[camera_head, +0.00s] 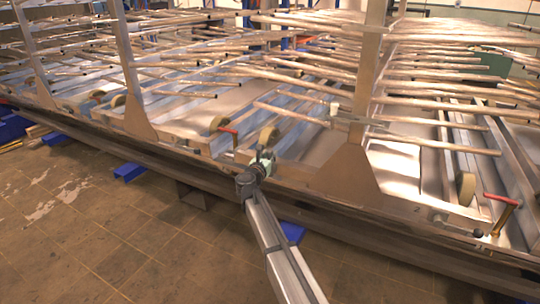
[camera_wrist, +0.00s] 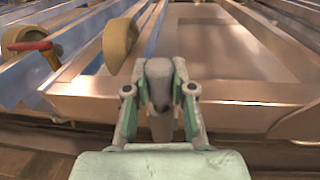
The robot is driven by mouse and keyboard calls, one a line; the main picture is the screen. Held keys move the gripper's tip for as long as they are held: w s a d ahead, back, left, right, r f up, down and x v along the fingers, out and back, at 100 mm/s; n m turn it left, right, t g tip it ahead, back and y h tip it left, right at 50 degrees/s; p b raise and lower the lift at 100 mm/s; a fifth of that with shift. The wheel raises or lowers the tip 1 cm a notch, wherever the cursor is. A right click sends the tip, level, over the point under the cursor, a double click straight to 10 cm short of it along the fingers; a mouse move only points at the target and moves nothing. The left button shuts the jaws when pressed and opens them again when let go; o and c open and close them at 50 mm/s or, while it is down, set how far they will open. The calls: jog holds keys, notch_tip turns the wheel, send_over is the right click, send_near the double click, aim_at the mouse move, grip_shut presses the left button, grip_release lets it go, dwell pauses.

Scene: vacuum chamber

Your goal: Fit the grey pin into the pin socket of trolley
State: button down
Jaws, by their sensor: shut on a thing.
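The trolley is a long metal frame (camera_head: 345,190) with a rail edge, seen from above in the head view and close up in the wrist view (camera_wrist: 225,112). My gripper (camera_head: 264,158) is at the trolley's near edge. In the wrist view my gripper (camera_wrist: 160,88) is shut on the grey pin (camera_wrist: 161,125), which sits between the two fingers. The fingers hide part of the pin. I cannot make out the pin socket, nor whether the pin touches the trolley.
A red-handled lever (camera_head: 228,131) is left of my gripper, also in the wrist view (camera_wrist: 32,46). A tan wheel (camera_head: 268,137) stands just behind the gripper. Uprights (camera_head: 368,75) and many metal rods (camera_head: 300,68) rise above the frame. Tiled floor lies in front.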

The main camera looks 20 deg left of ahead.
jog(key=shift+f, duration=0.15)
dwell(0.3)
jog(key=shift+f+b, duration=0.65)
jog(key=shift+f, duration=0.1)
jog(key=c, duration=0.9)
grip_release()
jog(key=shift+r, duration=0.1)
jog(key=s, duration=1.2)
